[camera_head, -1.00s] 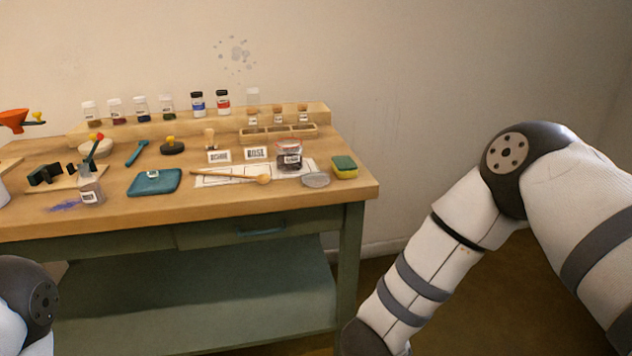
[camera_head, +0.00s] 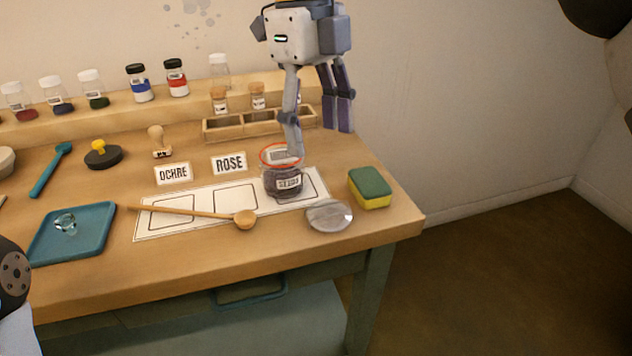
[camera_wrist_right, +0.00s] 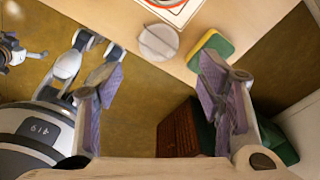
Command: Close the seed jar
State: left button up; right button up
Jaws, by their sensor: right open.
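The seed jar (camera_head: 284,184) is a small glass jar with dark contents and a label, upright at the right end of a white marked sheet. A red-orange ring (camera_head: 267,162) shows at its top. A round, clear-grey disc (camera_head: 330,216) lies flat on the table just right of the jar; it also shows in the right wrist view (camera_wrist_right: 158,43). My right gripper (camera_head: 318,141) is open and empty, fingers pointing down. One finger overlaps the jar's top in the head view, partly hiding it; the wrist view shows the floor between the fingers (camera_wrist_right: 158,85).
A green-yellow sponge (camera_head: 370,187) sits right of the disc near the table's right edge. A wooden spoon (camera_head: 190,211) lies across the sheet (camera_head: 160,228). A teal tray (camera_head: 90,243) is left; several bottles line the back ledge.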

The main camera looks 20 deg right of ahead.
send_over(330, 209)
jog(key=f, duration=0.4)
jog(key=w+a+f, duration=0.1)
jog(key=f, duration=0.1)
jog(key=shift+f, duration=0.3)
jog(key=f, duration=0.3)
jog(key=s+d+f, duration=0.1)
jog(key=f, duration=0.1)
jog(key=shift+f, duration=0.1)
jog(key=shift+c, duration=0.5)
jog(key=c, duration=0.7)
